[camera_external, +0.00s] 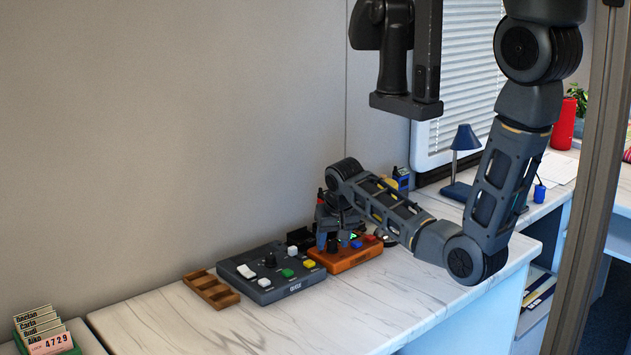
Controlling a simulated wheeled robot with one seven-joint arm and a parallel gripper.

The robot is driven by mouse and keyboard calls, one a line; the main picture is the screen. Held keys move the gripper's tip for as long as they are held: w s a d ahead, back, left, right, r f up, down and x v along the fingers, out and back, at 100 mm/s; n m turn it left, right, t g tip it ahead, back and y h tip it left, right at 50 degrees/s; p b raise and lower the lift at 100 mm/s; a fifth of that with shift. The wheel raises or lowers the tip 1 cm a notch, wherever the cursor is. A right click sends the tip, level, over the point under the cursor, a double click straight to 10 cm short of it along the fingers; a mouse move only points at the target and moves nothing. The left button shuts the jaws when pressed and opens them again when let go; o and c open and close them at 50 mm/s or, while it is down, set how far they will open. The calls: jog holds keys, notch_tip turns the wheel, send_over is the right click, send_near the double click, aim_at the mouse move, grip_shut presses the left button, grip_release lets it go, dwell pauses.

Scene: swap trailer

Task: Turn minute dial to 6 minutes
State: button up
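A dark grey control box (264,290) lies on the marble-patterned counter, with a black knob (271,260), white buttons, a green button (287,273) and a yellow button (309,264). An orange-brown box (346,261) sits against its right side and carries small blue and red buttons. No minute markings are readable, so I cannot tell which part is the minute dial. My gripper (332,243) points down at the left part of the orange box, to the right of the black knob. Its fingertips are small and partly hidden, and I cannot tell whether they touch anything or are open.
A brown slotted wooden tray (211,289) lies left of the grey box. A green card holder (48,340) stands at the lower left. A blue lamp (464,150) stands behind my arm at the right. The counter's front middle is clear.

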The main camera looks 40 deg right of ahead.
jog(key=v, duration=0.7)
jog(key=shift+r+b, duration=0.35)
jog(key=shift+r, duration=0.05)
jog(key=shift+s, duration=0.1)
jog(key=shift+n+t+y, duration=0.3)
jog(key=shift+n+t, duration=0.4)
jog(key=shift+t, duration=0.2)
jog(key=s+f, duration=0.1)
jog(key=s, duration=0.1)
jog(key=s+f, duration=0.2)
jog(key=s, duration=0.1)
jog(key=s+f, duration=0.2)
jog(key=shift+s+a+f, duration=0.15)
jog(key=shift+a+f, duration=0.1)
jog(key=shift+a, duration=0.15)
jog(key=s+t, duration=0.1)
jog(key=s, duration=0.2)
jog(key=s+n+t, duration=0.1)
jog(key=s, duration=0.2)
jog(key=s+a+f, duration=0.1)
jog(key=s, duration=0.3)
jog(key=shift+t+y, duration=0.3)
jog(key=shift+t, duration=0.1)
jog(key=s+r+n+t, duration=0.2)
jog(key=s+r+t, duration=0.4)
jog(key=s+r, duration=1.1)
jog(key=shift+s+a+r+n+y+b, duration=0.3)
jog(key=shift+s+a+y+b, duration=0.1)
jog(key=shift+s, duration=0.75)
